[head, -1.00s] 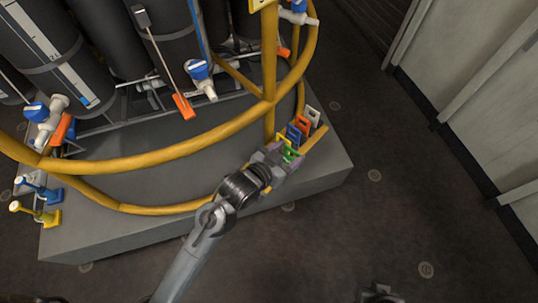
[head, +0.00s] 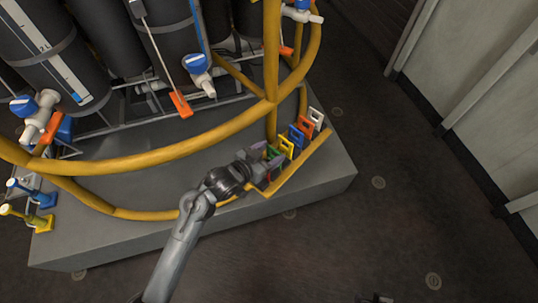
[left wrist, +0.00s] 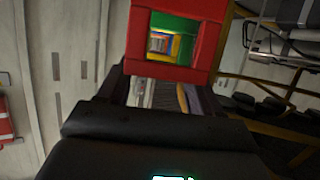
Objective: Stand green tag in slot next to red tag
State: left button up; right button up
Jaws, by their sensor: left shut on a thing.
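The green tag (head: 272,152) is between the fingertips of my left gripper (head: 264,156) in the head view, over the near end of the tag row. The gripper is shut on it. The red tag (head: 264,184) shows only as a dark red patch below the gripper. In the left wrist view the red tag (left wrist: 168,71) is a large square frame close to the camera. The green tag (left wrist: 186,27) shows through its window, just behind it. The tag's lower edge and its slot are hidden.
Yellow (head: 286,146), blue (head: 296,136), orange (head: 305,124) and white (head: 316,116) tags stand in a row on a yellow-edged rack (head: 300,166). A yellow hoop rail (head: 190,143) runs close by. A dark fragment, possibly my right gripper, shows at the bottom edge.

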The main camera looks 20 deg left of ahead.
pick_arm(q)
jog(key=shift+f, duration=0.1)
jog(key=shift+f, duration=0.15)
jog(key=o, duration=1.3)
